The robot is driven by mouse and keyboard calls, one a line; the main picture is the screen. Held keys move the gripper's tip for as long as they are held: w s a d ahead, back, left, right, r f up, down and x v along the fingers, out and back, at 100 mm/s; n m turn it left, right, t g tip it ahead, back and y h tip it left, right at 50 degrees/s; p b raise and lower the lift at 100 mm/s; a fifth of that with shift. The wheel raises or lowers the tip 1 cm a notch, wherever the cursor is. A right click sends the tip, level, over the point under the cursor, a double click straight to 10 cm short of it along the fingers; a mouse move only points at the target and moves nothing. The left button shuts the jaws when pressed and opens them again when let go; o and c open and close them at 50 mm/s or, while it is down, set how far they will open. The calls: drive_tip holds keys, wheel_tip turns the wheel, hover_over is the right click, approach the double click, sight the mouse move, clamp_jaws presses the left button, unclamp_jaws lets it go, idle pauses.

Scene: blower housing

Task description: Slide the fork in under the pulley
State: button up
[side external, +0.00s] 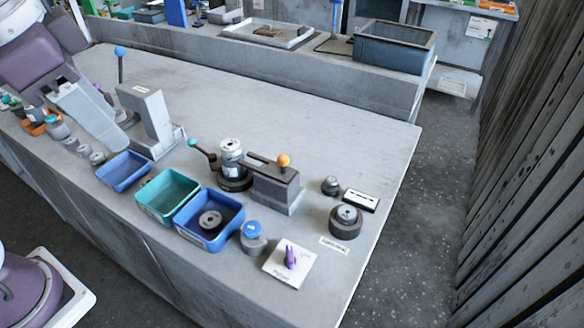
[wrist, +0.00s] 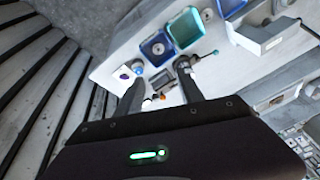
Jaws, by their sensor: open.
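A round stack with a pale upper part and a dark, wide pulley-like base (side external: 234,178) stands mid-bench in the side view. A dark lever with a teal knob (side external: 203,153) sticks out from its left side; it may be the fork, and its inner end is hidden. The teal-tipped lever (wrist: 208,54) also shows in the wrist view. A dark disc (side external: 210,219) lies in the front blue bin. My gripper (wrist: 158,92) is open, its two dark fingers apart and empty above the bench. It cannot be made out in the side view.
Right of the stack is a grey block with an orange knob (side external: 276,186). Blue bin (side external: 234,232), teal bin (side external: 143,202) and another blue bin (side external: 106,182) line the front. A blue-knobbed jar (side external: 254,244), white card (side external: 280,272) and dark cylinder (side external: 345,229) stand nearby.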

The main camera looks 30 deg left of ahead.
drive_tip(key=w+d+f+m+g+h, duration=0.35)
drive_tip(key=w+d+m, duration=0.4)
drive_tip(key=w, duration=0.25)
wheel_tip(320, 180, up, 2)
drive_tip(key=m+g+h, duration=0.2)
drive_tip(key=m+h, duration=0.8)
hover_over(282, 155)
drive_tip(key=a, duration=0.4)
drive_tip(key=shift+n, duration=0.25)
drive_tip(key=f, duration=1.6)
drive_tip(key=shift+w+d+f, duration=0.2)
drive_tip(key=shift+d+f, duration=0.1)
drive_tip(key=x, duration=0.7)
drive_tip(key=shift+f, duration=0.5)
drive_tip(key=shift+c, duration=0.3)
